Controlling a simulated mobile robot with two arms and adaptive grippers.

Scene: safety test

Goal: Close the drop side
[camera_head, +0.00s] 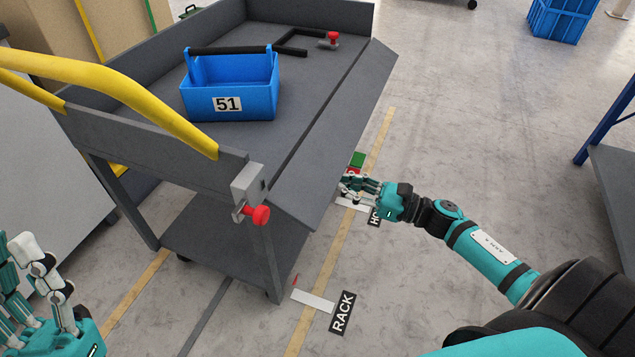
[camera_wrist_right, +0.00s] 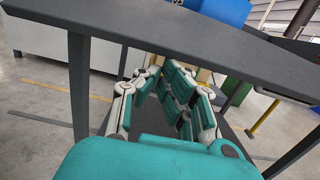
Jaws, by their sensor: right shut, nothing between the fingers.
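The drop side (camera_head: 335,135) is a long dark grey panel along the cart's right edge. It is tilted outward and slopes down from the deck. In the right wrist view the grey panel (camera_wrist_right: 190,45) crosses above the fingers. My right gripper (camera_head: 352,187) is shut and empty, just outside and below the panel's outer edge; contact cannot be told. It also shows in the wrist view (camera_wrist_right: 178,90). A latch with a red knob (camera_head: 260,215) is at the near corner, another red knob (camera_head: 333,37) at the far end. My left gripper (camera_head: 22,270) is at the lower left, partly cut off.
A blue tote (camera_head: 230,103) marked 51 stands on the cart deck (camera_head: 140,88). A yellow handle (camera_head: 120,90) is at the cart's left. Floor plates, one reading RACK (camera_head: 342,312), lie beside the cart.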

